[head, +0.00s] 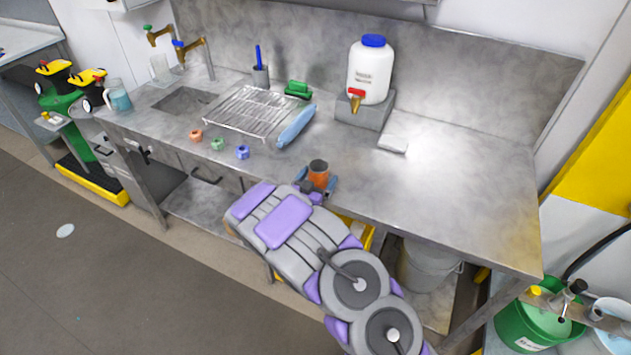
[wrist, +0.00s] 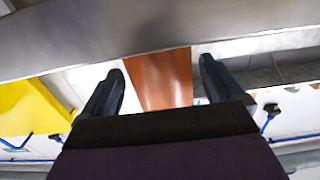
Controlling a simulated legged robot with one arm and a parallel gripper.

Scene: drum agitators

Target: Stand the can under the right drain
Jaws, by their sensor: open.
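The can (head: 318,170) is a small orange cup with a dark open top. It appears upright at the front edge of the steel bench, and its base is hidden by my gripper (head: 317,184). In the wrist view the orange can (wrist: 160,82) shows between the two dark fingers of my gripper (wrist: 162,66). The fingers are open, one on each side, with visible gaps. I cannot tell whether the can rests on the bench. A green drum (head: 528,328) stands at the lower right, with a fitting beside it; I cannot make out which part is the right drain.
The steel bench (head: 450,205) is clear at its right end. It holds a wire rack (head: 250,112), a blue cloth-like item (head: 296,127), coloured nuts, and a white jug (head: 370,75) with a tap on a grey block. A bucket (head: 425,268) stands below. Green-and-yellow machines stand at the left.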

